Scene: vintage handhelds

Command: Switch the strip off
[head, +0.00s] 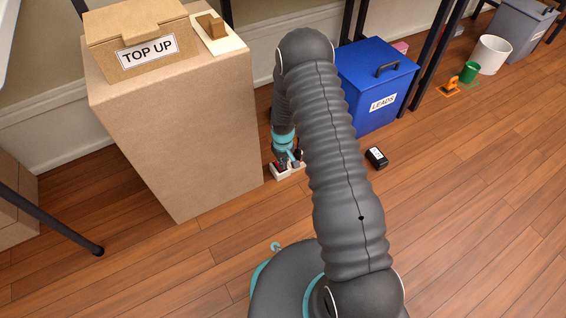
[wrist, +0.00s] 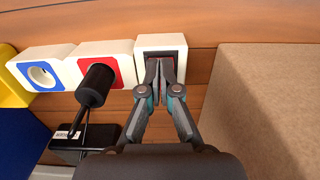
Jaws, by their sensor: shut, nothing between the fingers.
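The power strip (wrist: 112,49) is a row of white blocks on the wooden floor, and it also shows partly in the head view (head: 288,173). One block has a blue socket (wrist: 41,74), one a red socket (wrist: 120,69). The right end block (wrist: 162,40) holds what looks like the switch, with a dark frame. My gripper (wrist: 166,62) is shut and empty, its fingertips over or against this end block. They hide most of the switch, so its position cannot be told. In the head view my gripper (head: 289,157) is low at the strip.
A black plug (wrist: 97,84) covers part of the red socket beside a black box (wrist: 85,143). A tall cardboard box (head: 185,130) stands close by, left in the head view. A blue LEADS bin (head: 372,85) stands right.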

